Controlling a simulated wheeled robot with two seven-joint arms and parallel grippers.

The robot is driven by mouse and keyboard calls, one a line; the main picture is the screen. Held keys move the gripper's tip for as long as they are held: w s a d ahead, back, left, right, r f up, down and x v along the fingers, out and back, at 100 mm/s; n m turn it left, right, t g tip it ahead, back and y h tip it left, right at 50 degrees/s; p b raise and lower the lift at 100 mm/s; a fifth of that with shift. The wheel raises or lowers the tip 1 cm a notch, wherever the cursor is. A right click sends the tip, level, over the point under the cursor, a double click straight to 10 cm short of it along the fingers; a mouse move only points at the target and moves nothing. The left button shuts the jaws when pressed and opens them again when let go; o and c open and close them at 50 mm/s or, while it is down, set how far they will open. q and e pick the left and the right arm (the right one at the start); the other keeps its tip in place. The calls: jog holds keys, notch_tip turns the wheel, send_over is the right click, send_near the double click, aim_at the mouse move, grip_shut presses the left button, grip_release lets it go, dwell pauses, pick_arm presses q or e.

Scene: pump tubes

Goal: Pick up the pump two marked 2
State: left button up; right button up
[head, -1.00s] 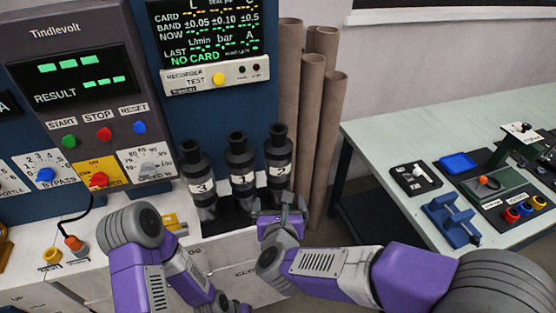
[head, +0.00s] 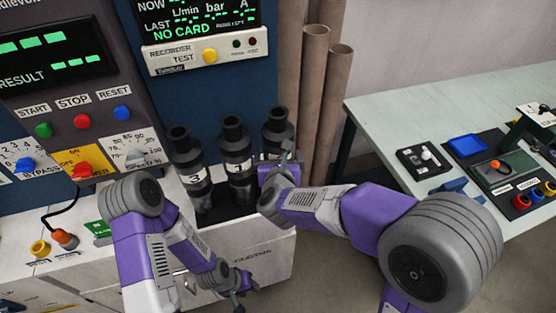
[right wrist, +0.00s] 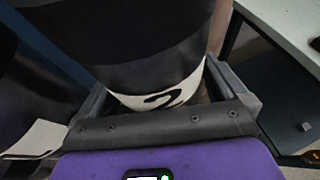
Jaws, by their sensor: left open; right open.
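The pump marked 2 (head: 277,128) is a dark cylinder with a white label, upright at the right end of a row of three. In the head view my right gripper (head: 284,158) is at its front and hides its lower part. In the right wrist view the pump (right wrist: 125,50) with its "2" label stands between the two open fingers (right wrist: 160,78); whether they touch it I cannot tell. The pump marked 1 (head: 236,150) and the pump marked 3 (head: 190,160) stand to its left. My left gripper (head: 238,298) is open, low in front of the cabinet, away from the pumps.
The pumps stand in a dark rack (head: 228,213) on the white cabinet. Brown tubes (head: 313,80) rise just behind and right of it. The test console (head: 70,80) is at left. A pale table (head: 385,120) with tools is at right, across a gap.

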jog(key=c, duration=1.8)
jog(key=shift+w+r, duration=0.15)
jog(key=shift+r, duration=0.15)
jog(key=shift+c, duration=0.3)
